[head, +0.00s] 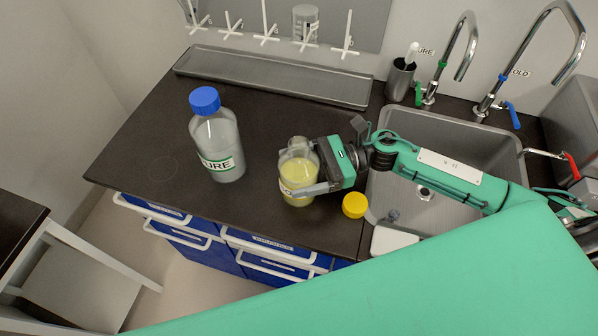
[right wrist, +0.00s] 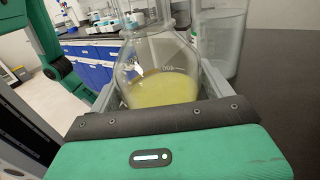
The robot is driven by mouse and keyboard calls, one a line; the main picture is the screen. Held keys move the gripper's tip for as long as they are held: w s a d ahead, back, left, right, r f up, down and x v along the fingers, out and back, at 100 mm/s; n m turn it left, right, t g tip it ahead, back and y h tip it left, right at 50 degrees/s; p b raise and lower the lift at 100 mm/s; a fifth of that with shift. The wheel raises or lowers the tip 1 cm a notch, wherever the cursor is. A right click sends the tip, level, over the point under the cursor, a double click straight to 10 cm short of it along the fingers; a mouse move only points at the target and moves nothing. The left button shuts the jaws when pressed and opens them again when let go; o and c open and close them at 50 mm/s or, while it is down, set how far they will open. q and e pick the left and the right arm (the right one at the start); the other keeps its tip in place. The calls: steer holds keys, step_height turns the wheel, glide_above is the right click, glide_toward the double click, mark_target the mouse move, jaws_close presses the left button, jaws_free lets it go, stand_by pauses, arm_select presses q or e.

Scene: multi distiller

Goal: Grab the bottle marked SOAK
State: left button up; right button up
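An uncapped clear vessel (head: 298,172) with yellow liquid stands upright near the counter's front edge. Its label is mostly hidden, and I cannot read SOAK on it. My right gripper (head: 312,170) has its fingers on both sides of this vessel. In the right wrist view the vessel (right wrist: 160,78) fills the space between the fingers; whether they press on it is unclear. A clear bottle (head: 216,140) with a blue cap stands to the left, its label showing "URE". It also shows in the right wrist view (right wrist: 226,42). My left gripper is not in view.
A yellow cap (head: 355,205) lies right of the vessel, by the sink (head: 457,140). A long grey tray (head: 270,77) lies along the back. A dark cup (head: 400,80) and two taps stand behind the sink. The counter's left part is clear.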

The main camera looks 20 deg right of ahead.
steer(key=c, duration=1.1)
steer(key=shift+r, duration=0.2)
